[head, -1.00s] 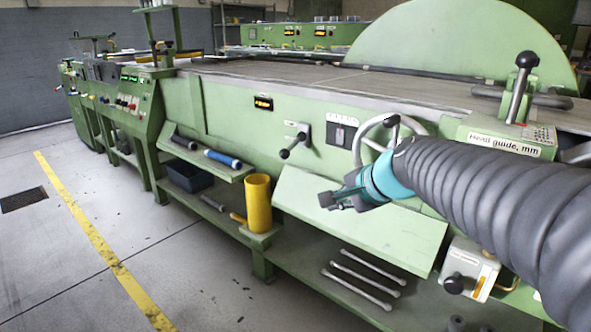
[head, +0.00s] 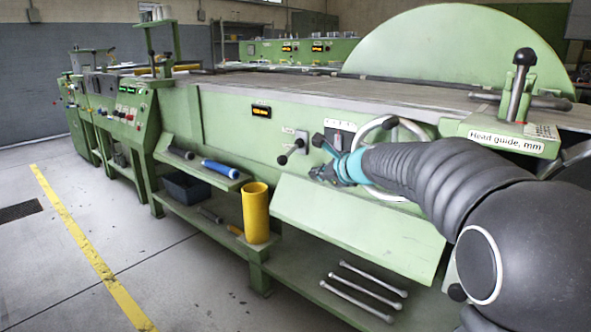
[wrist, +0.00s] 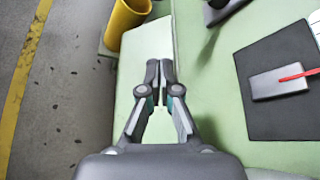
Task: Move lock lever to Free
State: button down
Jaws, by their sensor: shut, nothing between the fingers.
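A lever with a black ball knob (head: 283,159) sits on a small grey plate (head: 300,139) on the green machine's front; I take it as the lock lever. Its label is too small to read. The knob points down and left. My gripper (head: 322,171) is just right of the lever in the head view, apart from it. In the wrist view my gripper (wrist: 159,72) is shut and empty, over the green panel. A dark part, probably the lever's knob (wrist: 222,8), shows at the top edge, ahead and right of the fingertips.
A black scale panel (head: 339,136) and a handwheel (head: 388,135) sit right of the lever, close to my arm. A sloping green panel (head: 350,219) lies below. A yellow cylinder (head: 256,212) stands lower left. The floor at left is clear.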

aim_at(290, 153)
jog(key=w+a+p, duration=0.1)
jog(key=w+a, duration=0.5)
jog(key=a, duration=0.1)
jog(key=shift+f, duration=0.45)
jog(key=shift+w, duration=0.1)
